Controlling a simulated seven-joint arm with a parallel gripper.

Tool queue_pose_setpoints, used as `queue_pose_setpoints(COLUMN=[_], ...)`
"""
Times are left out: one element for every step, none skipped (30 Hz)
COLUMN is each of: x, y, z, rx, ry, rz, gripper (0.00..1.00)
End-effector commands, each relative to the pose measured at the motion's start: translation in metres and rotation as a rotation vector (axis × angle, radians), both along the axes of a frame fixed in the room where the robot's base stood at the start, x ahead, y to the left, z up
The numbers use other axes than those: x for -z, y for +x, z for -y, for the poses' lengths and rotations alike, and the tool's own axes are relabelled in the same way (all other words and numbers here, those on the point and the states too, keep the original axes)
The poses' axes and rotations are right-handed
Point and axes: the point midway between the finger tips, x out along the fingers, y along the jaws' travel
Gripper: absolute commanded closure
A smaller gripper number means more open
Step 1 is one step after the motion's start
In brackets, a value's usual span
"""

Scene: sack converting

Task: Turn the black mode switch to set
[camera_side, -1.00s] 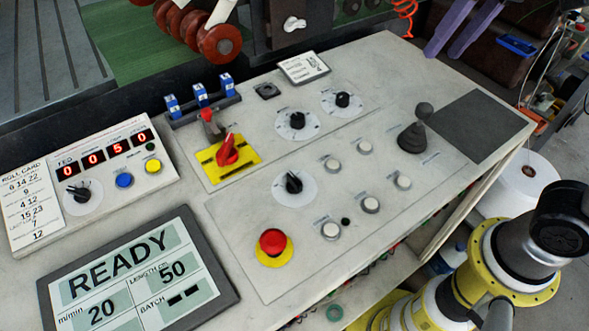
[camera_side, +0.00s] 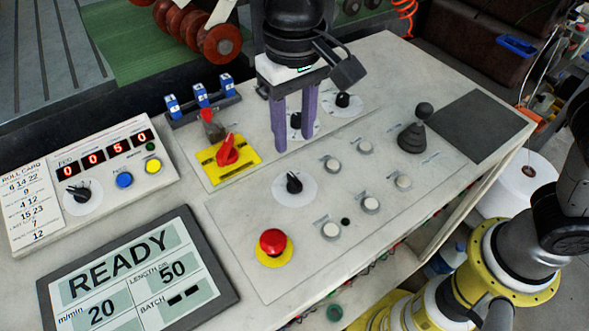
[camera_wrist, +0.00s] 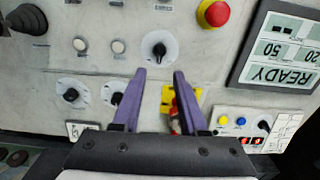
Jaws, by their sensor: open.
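Several black rotary knobs show, and their labels are too small to read, so I cannot tell which one is named mode. One black knob (camera_side: 293,184) on a white round dial sits in the middle of the panel; it also shows in the wrist view (camera_wrist: 160,50), just beyond my fingertips. Two more, a left rear knob (camera_side: 296,120) and a right rear knob (camera_side: 343,100), sit further back. Another black knob (camera_side: 77,194) is on the counter box. My gripper (camera_side: 295,144) hangs above the panel, fingers down, open and empty. Its fingers partly cover the left rear knob.
A red emergency button (camera_side: 272,242) stands in front of the middle knob. A red handle (camera_side: 227,150) on a yellow plate is left of my fingers. White push buttons (camera_side: 331,166) and a black joystick (camera_side: 412,138) are to the right. A READY display (camera_side: 137,277) lies front left.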

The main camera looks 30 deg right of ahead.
Motion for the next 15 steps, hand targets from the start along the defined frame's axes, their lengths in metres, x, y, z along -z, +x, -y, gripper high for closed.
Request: queue_pose_setpoints(x=[0.012,0.018,0.026,0.032,0.038,0.045,0.051,0.057,0.064,0.069,0.073,0.079,0.083,0.086,0.09], y=[-0.001,-0.001,-0.001,0.0,-0.001,-0.001,-0.001,-0.001,0.0,-0.001,0.0,-0.001,0.0,0.0,0.0], z=[0.001,0.001,0.001,0.001,0.001,0.001,0.001,0.001,0.001,0.001,0.001,0.001,0.001,0.001,0.001], rx=[0.0,0.0,0.001,0.001,0.001,0.001,0.001,0.001,0.001,0.001,0.001,0.001,0.001,0.001,0.001], ry=[-0.004,-0.004,-0.004,-0.004,-0.005,-0.004,-0.004,-0.004,-0.003,-0.004,-0.003,-0.003,-0.003,-0.003,-0.002], rz=[-0.005,-0.005,-0.005,-0.004,-0.005,-0.004,-0.005,-0.004,-0.004,-0.004,-0.003,-0.003,-0.003,-0.003,-0.002], gripper=[0.57,0.57,0.57,0.57,0.57,0.57,0.57,0.57,0.57,0.57,0.57,0.57,0.57,0.57,0.57])
